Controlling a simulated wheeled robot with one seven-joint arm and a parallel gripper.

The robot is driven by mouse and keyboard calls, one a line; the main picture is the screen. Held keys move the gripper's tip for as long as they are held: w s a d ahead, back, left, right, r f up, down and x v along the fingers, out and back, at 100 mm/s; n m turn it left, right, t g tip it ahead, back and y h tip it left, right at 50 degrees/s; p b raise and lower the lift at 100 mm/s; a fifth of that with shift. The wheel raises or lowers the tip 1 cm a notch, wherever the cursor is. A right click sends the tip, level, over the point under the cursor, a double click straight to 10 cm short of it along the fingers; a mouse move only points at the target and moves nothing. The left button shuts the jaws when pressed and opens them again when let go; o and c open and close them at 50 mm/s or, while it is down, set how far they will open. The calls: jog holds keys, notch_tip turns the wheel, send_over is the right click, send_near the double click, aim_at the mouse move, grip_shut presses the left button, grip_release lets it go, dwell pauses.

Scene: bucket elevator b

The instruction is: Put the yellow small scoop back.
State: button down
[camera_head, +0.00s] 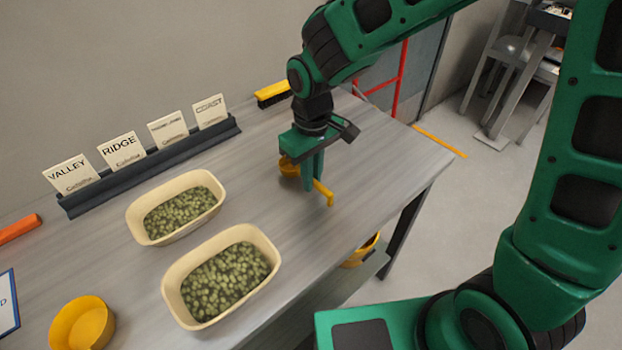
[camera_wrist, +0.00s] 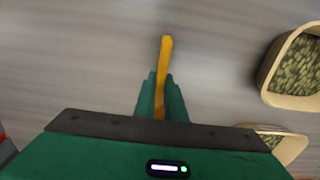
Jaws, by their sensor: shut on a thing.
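The yellow small scoop (camera_head: 323,192) is held in my gripper (camera_head: 313,180) above the table, at the right of the two tubs. Its round bowl (camera_head: 289,167) shows on the left side of the fingers and its handle sticks out to the lower right. In the wrist view my gripper (camera_wrist: 161,100) is shut on the scoop's yellow handle (camera_wrist: 165,60), which points up the picture. The bowl is hidden in that view. I cannot tell whether the scoop touches the table.
Two cream tubs (camera_head: 140,215) (camera_head: 180,300) of green pellets stand on the table (camera_head: 385,165). A larger yellow bowl (camera_head: 82,325) is at front left. A rack (camera_head: 150,165) with several name cards and a yellow brush (camera_head: 272,95) are at the back. A yellow container (camera_head: 360,252) sits below the table edge.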

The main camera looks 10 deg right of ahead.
jog(key=shift+f, duration=0.6)
jog(key=c, duration=1.8)
grip_release()
jog(key=shift+f, duration=0.1)
notch_tip(320, 180, up, 12)
jog(key=shift+s+r, duration=0.1)
jog(key=shift+r, duration=0.05)
